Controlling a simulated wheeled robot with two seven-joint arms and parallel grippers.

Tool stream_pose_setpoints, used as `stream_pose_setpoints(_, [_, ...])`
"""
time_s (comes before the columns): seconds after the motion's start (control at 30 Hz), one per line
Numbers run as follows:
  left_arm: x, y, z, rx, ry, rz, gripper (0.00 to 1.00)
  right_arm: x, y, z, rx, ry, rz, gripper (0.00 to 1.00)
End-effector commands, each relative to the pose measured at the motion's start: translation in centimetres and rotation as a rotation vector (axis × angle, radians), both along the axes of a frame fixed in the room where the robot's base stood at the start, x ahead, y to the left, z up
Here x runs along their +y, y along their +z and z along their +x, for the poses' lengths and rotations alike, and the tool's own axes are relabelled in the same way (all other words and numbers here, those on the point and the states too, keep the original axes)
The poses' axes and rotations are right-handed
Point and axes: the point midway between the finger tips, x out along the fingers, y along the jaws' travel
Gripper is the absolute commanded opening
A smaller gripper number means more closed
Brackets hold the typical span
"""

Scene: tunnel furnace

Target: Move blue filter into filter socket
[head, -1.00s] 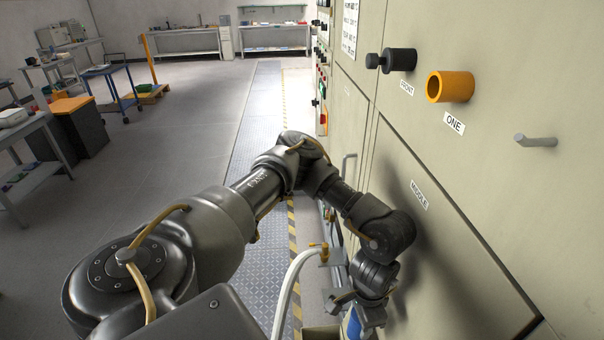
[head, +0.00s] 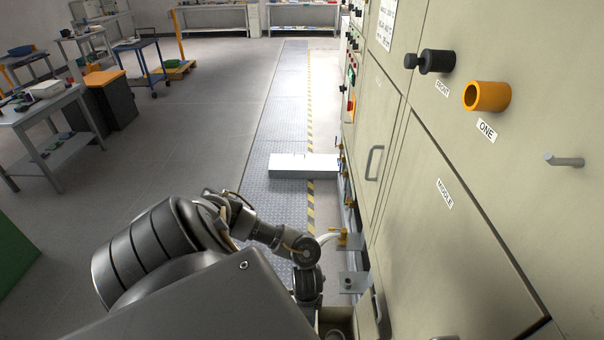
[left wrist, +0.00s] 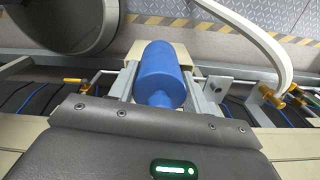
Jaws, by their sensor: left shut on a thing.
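The blue filter (left wrist: 160,72) is a smooth blue cylinder with a narrower near end. It lies between the two grey fingers of my left gripper (left wrist: 161,82) in the left wrist view, and the gripper is shut on it. A beige block shows behind the filter; I cannot tell whether they touch. In the head view my left wrist hangs low beside the cabinet; the fingertips and the filter are hidden or out of frame. A beige box with a round opening, apparently the filter socket (head: 335,321), shows at the bottom edge, just right of the wrist. My right gripper is not in view.
Metal brackets (head: 352,282) stick out low beside my wrist. A curved white pipe (left wrist: 268,45) is near the gripper. A white slab (head: 304,166) lies on the walkway.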

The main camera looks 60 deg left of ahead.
Motion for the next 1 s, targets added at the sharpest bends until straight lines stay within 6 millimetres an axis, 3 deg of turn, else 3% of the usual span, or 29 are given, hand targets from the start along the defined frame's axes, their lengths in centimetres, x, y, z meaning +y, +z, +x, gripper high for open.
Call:
stream_pose_setpoints(0.13, [1.1,-0.3,-0.7,0.000,-0.011,-0.001,0.23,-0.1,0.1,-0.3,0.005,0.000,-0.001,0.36])
stream_pose_setpoints(0.43, [0.7,-0.6,-0.2,-0.001,-0.015,-0.004,0.23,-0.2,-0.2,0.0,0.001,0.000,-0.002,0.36])
stream_pose_setpoints(1.0, [-2.6,-1.7,4.5,-0.002,-0.015,-0.006,0.23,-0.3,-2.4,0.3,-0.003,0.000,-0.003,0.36])
